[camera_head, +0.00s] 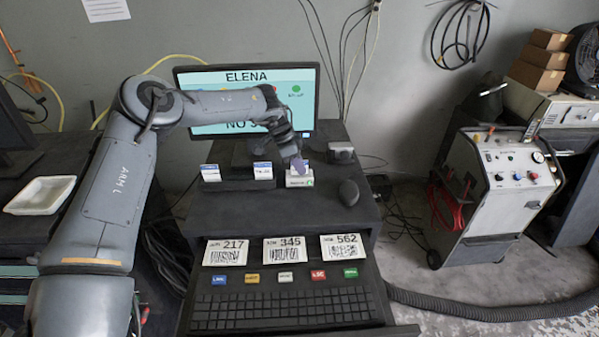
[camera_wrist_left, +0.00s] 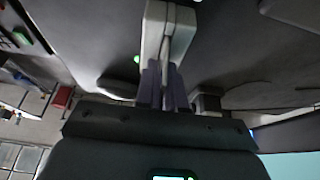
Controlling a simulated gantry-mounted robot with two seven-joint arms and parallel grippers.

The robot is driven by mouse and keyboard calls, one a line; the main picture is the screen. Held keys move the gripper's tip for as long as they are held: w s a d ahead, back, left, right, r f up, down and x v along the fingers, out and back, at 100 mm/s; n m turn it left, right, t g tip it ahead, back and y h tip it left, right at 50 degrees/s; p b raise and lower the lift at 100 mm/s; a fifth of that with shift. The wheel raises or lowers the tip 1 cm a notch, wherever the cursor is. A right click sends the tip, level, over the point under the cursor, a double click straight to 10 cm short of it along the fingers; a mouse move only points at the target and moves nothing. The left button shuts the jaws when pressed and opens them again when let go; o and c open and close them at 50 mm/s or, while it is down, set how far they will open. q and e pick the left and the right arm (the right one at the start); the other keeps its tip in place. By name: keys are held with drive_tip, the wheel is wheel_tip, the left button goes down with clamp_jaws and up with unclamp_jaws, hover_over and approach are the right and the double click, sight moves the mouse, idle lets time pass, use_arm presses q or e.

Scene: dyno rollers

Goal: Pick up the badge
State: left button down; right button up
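My left gripper (camera_head: 298,166) points down at a small white block (camera_head: 299,180) with a green mark, right of the card rack. In the left wrist view, its two purple fingers (camera_wrist_left: 163,88) are close together at the near end of the white block (camera_wrist_left: 168,30). A thin pale strip, perhaps a badge edge, runs between them; I cannot tell whether they press on it. Two white and blue cards, one at the left (camera_head: 210,172) and one at the middle (camera_head: 262,171), stand upright in the dark rack. My right gripper is not in view.
The monitor (camera_head: 225,78), reading ELENA, stands behind, partly covered by my left arm. A dark mouse-like object (camera_head: 348,192) lies right of the white block. Barcode cards (camera_head: 284,250) and a keyboard (camera_head: 285,308) are in front. A wheeled machine (camera_head: 500,185) stands right.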

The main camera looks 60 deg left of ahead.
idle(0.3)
use_arm(q)
drive_tip(key=shift+r, duration=0.55)
wheel_tip(320, 180, up, 10)
drive_tip(key=shift+f, duration=0.2)
drive_tip(key=shift+r+p, duration=2.5)
drive_tip(key=shift+r, duration=0.15)
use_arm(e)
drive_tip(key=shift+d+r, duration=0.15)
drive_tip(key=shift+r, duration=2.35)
use_arm(q)
drive_tip(key=shift+a, duration=0.1)
